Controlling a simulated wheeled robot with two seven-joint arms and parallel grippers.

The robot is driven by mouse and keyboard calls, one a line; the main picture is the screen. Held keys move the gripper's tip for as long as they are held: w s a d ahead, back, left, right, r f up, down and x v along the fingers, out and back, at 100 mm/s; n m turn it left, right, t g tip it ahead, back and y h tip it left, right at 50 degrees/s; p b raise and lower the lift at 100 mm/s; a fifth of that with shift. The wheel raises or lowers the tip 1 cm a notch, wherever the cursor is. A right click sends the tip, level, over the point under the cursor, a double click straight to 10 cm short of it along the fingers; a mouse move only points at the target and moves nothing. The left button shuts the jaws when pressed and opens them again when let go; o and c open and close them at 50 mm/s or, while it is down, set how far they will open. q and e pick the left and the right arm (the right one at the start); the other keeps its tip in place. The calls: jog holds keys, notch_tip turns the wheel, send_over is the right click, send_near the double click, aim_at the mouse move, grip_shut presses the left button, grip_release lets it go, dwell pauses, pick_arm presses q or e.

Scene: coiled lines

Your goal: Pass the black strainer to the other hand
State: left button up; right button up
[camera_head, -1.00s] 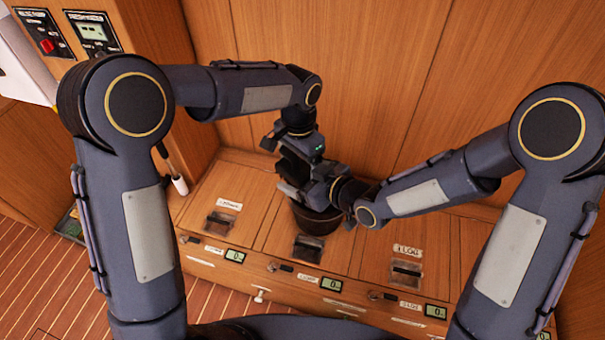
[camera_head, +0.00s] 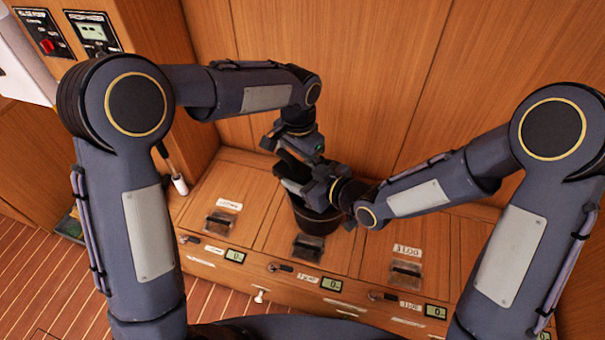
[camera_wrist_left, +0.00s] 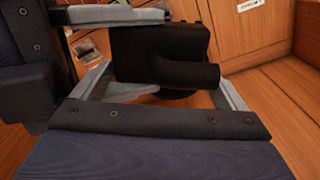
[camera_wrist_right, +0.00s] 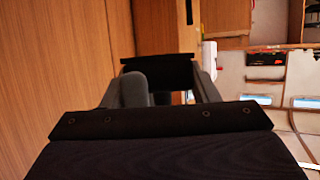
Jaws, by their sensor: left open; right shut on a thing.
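The black strainer (camera_head: 292,166) is a dark block held above the bench, partly hidden by the grippers in the head view. My right gripper (camera_head: 297,186) is shut on it from the right. My left gripper (camera_head: 287,158) comes down from above, close to the strainer, with its jaws open. In the left wrist view the strainer (camera_wrist_left: 165,45) shows a boxy body and a short round stub, lying between the spread fingers. In the right wrist view the strainer (camera_wrist_right: 160,75) is between the right fingers. Whether the left fingers touch it, I cannot tell.
A dark round container (camera_head: 317,222) stands on the wooden bench below the grippers. The bench (camera_head: 375,240) has labelled hatches with recessed handles and small displays (camera_head: 331,284) along its front. A wood-panelled wall (camera_head: 370,70) rises close behind. Switch panels (camera_head: 92,32) are at upper left.

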aim_at(300, 163)
pick_arm(q)
notch_tip(300, 163, up, 11)
jog(key=s+a+r+n+h, duration=0.1)
jog(key=s+a+r+n, duration=0.2)
jog(key=a, duration=0.4)
jog(key=s+a+n+t+h, duration=0.1)
jog(key=s+a+n+t, duration=0.1)
jog(key=s+a, duration=0.35)
jog(key=s+a+n+t+h, duration=0.1)
jog(key=s+a, duration=0.1)
jog(key=s, duration=0.7)
jog(key=s+f+n+t, duration=0.2)
jog(key=s+f+n, duration=0.1)
jog(key=s+f, duration=0.3)
jog(key=shift+s+a+n+t+h, duration=0.3)
jog(key=shift+s+n, duration=0.1)
jog(key=shift+s, duration=0.55)
